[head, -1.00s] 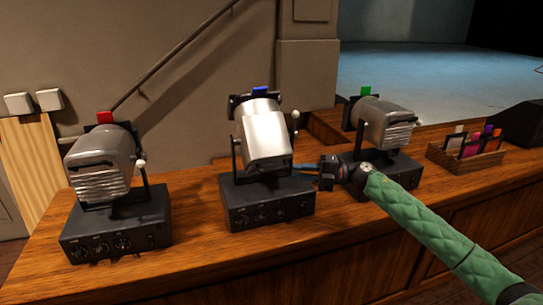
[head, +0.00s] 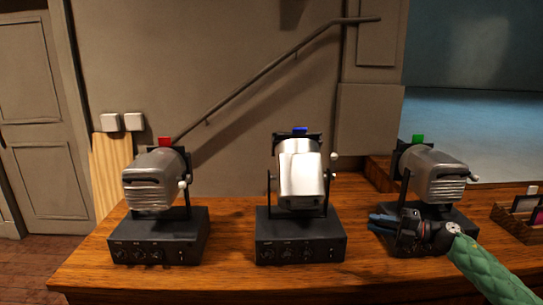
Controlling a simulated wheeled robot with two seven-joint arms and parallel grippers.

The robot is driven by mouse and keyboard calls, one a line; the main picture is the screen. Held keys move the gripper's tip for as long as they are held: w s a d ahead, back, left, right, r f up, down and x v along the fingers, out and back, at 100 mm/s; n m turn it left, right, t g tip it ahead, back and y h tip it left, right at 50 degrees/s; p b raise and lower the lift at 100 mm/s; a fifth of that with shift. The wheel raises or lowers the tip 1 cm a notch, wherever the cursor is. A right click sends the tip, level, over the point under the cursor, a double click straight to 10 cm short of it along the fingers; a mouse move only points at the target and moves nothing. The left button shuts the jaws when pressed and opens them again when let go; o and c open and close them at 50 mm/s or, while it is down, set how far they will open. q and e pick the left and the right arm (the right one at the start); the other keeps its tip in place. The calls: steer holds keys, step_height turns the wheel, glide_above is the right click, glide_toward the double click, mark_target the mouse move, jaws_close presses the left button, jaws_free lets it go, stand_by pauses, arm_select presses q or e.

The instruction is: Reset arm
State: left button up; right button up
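My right gripper (head: 380,222) is in the head view at the lower right, on the green-sleeved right arm (head: 486,268). My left gripper is not in view. Three grey spotlights stand on black control boxes: one with a red tab (head: 153,181), one with a blue tab (head: 300,173) and one with a green tab (head: 432,176). The gripper hides part of the right box.
The spotlights stand on a wooden desk (head: 230,275). A wooden holder (head: 515,222) with cards is at the right edge. A wall with a handrail (head: 265,80) rises behind. The desk between the left and middle boxes is clear.

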steer(key=w+d+r+m+t+h, duration=0.7)
steer(key=d+r+m+t+h, duration=0.3)
steer(key=m+t+h, duration=0.6)
steer(key=s+a+f+m+g+h, duration=0.2)
steer(key=s+a+f+m+g, duration=0.35)
steer(key=s+f, duration=0.5)
steer(key=s+a+f+m+g+h, duration=0.2)
steer(key=s+a+f+m+g, duration=0.45)
steer(key=f, duration=0.65)
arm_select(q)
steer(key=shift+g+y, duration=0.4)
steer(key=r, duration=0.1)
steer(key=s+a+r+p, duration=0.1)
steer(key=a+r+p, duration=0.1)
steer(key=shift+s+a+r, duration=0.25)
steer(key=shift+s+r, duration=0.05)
arm_select(e)
steer(key=s+a+f+g+y, duration=0.1)
steer(key=s+a+f, duration=0.3)
steer(key=s, duration=0.8)
steer(key=s+a+f+m+g+y, duration=0.1)
steer(key=s+a+f+g, duration=0.3)
steer(key=s+f, duration=0.5)
steer(key=s+a+f+m+g+y, duration=0.1)
steer(key=s+a+f, duration=0.5)
steer(key=s, duration=1)
steer(key=shift+a+f+g+y, duration=0.2)
steer(key=shift+f+g+y, duration=0.25)
steer(key=shift+g+y, duration=0.6)
